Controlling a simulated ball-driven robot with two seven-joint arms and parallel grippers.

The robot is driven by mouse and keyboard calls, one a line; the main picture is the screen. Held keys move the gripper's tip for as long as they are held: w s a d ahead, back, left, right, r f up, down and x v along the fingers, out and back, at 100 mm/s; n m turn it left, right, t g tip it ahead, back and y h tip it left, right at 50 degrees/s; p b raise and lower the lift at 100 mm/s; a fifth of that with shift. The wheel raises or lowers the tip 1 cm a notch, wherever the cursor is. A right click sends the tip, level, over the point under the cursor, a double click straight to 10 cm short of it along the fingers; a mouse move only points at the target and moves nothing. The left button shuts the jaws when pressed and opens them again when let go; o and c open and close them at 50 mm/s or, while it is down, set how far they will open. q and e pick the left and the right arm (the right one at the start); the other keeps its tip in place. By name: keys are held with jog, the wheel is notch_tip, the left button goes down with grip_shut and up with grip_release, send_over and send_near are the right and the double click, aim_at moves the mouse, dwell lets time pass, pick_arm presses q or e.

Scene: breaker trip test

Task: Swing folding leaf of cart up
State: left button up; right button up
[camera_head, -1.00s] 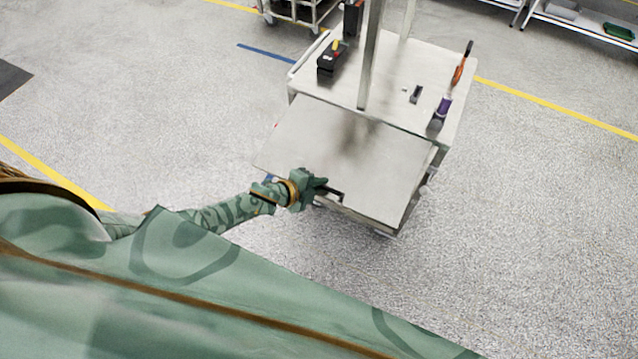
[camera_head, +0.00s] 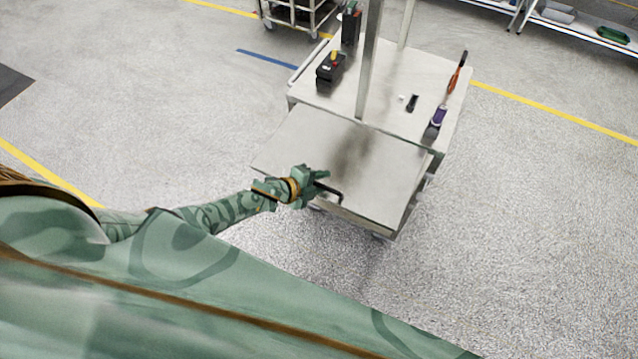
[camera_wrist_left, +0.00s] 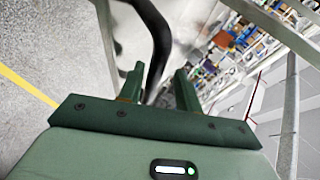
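The cart (camera_head: 402,65) stands ahead of me with its pale top. Its folding leaf (camera_head: 330,140) extends from the near side of the top, roughly level; I cannot tell its exact tilt. A black handle (camera_head: 334,194) sits at the leaf's outer edge. My left gripper (camera_head: 318,180) is at this handle. In the left wrist view, its two fingers (camera_wrist_left: 158,88) are apart, with the curved black handle (camera_wrist_left: 160,40) passing between them; I see no firm closing on it. My right gripper is not in view.
On the cart top are a black box with a yellow-red knob (camera_head: 330,68), a purple-and-black tool (camera_head: 437,120), an orange-handled tool (camera_head: 456,75) and a metal post (camera_head: 369,60). A second cart (camera_head: 295,14) stands behind. The floor to the right is clear.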

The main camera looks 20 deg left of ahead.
pick_arm(q)
jog(key=shift+f, duration=0.1)
jog(key=shift+s+a, duration=0.1)
jog(key=shift+s, duration=0.15)
jog(key=p+v, duration=0.3)
jog(key=v, duration=1.3)
jog(key=shift+r, duration=0.25)
jog(key=shift+w, duration=0.15)
